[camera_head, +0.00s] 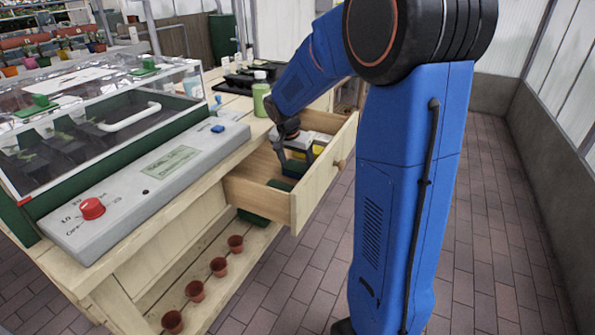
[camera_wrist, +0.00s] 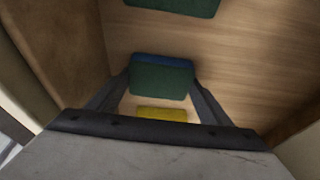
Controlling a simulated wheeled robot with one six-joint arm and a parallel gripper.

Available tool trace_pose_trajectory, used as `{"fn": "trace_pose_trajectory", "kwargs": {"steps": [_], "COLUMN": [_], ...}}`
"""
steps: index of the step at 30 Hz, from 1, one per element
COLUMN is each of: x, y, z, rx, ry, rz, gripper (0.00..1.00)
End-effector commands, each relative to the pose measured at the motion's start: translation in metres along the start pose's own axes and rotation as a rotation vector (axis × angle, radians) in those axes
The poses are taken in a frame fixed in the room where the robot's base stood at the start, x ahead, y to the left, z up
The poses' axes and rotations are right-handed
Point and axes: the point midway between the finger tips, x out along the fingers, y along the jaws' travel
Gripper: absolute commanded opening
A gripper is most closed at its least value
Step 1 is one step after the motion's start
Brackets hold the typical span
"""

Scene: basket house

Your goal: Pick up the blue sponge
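The blue sponge shows as a dark green pad (camera_wrist: 162,80) with a thin blue edge (camera_wrist: 165,60) along its far side in the wrist view. It is inside the open wooden drawer (camera_head: 266,205). My gripper (camera_head: 296,158) reaches down into the drawer, with its fingers spread about as wide as the sponge. In the wrist view the two fingertips (camera_wrist: 162,78) stand at its left and right sides. I cannot tell whether they press on it. In the head view the sponge (camera_head: 293,168) shows as a small dark patch below the gripper.
A yellow sponge (camera_wrist: 162,114) lies beside it, nearer my palm. Another green pad (camera_wrist: 185,5) lies toward the drawer's other end. The drawer's walls enclose the gripper. A propagator box (camera_head: 150,185) and a green bottle (camera_head: 261,98) stand on the bench.

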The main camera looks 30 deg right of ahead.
Motion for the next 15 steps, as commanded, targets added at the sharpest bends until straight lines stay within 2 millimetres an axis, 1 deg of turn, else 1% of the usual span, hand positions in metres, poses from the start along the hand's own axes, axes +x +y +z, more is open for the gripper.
{"fn": "trace_pose_trajectory", "kwargs": {"steps": [8,11,15], "x": [-0.001,-0.008,-0.028], "y": [0.0,0.0,0.0], "z": [-0.001,-0.003,-0.009], "rx": [0.0,0.0,0.001], "ry": [0.001,0.002,0.002], "rz": [0.0,-0.002,-0.002], "gripper": [0.53,0.53,0.53]}}
